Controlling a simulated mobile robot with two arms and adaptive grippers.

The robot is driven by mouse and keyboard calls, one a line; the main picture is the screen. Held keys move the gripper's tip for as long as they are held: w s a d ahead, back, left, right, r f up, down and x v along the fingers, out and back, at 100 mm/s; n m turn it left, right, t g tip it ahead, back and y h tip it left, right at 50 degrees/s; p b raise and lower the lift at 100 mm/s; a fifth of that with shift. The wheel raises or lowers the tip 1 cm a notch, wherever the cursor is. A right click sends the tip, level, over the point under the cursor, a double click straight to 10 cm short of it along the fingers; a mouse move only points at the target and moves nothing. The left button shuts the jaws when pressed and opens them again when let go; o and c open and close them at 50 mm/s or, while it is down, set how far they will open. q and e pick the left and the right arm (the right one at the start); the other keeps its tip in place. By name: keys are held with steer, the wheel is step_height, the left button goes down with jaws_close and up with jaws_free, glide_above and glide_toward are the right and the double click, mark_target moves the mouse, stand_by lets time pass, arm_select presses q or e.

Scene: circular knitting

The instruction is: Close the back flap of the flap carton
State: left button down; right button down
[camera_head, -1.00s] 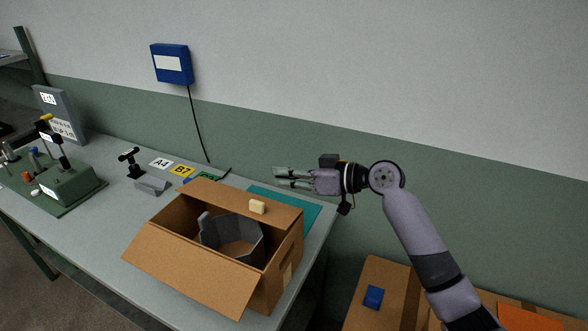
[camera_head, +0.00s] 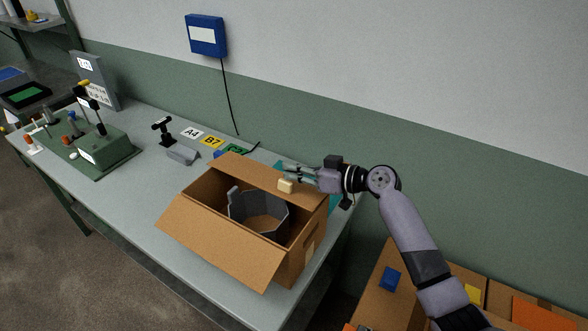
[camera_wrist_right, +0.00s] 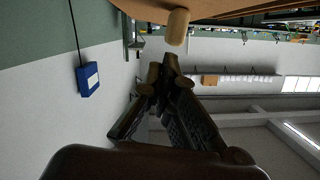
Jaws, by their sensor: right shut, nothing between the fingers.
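The flap carton (camera_head: 232,252) is an open brown box on the table. Its front flap (camera_head: 215,238) slopes outward toward me. Its back flap (camera_head: 250,172) stands open along the wall side, with a cream tab (camera_head: 286,186) on it. A grey many-sided ring (camera_head: 259,213) is inside the carton. My right gripper (camera_head: 291,169) is just behind the back flap, close to the tab, with shut, empty fingers. In the right wrist view, the tab (camera_wrist_right: 177,27) and the flap's brown edge (camera_wrist_right: 215,9) are just beyond the fingertips (camera_wrist_right: 165,72). Contact cannot be told. My left gripper is not in view.
The grey table (camera_head: 140,192) is clear left of the carton. A green fixture (camera_head: 95,150), a small black stand (camera_head: 163,132) and labels (camera_head: 211,141) are farther left. A blue wall box (camera_head: 207,36) hangs behind. Brown boxes (camera_head: 375,262) are at the lower right.

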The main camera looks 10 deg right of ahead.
steer(key=shift+s+a+f+n+t+b, duration=0.2)
steer(key=shift+f+n+b, duration=0.25)
steer(key=shift+b, duration=0.7)
steer(key=shift+s+a+f+n+t+b, duration=0.1)
steer(key=shift+s+a+f+n+b, duration=0.25)
steer(key=shift+b, duration=0.8)
steer(key=shift+s+a+n+h+b, duration=0.1)
steer(key=shift+n+h+b, duration=0.2)
steer(key=shift+b, duration=0.1)
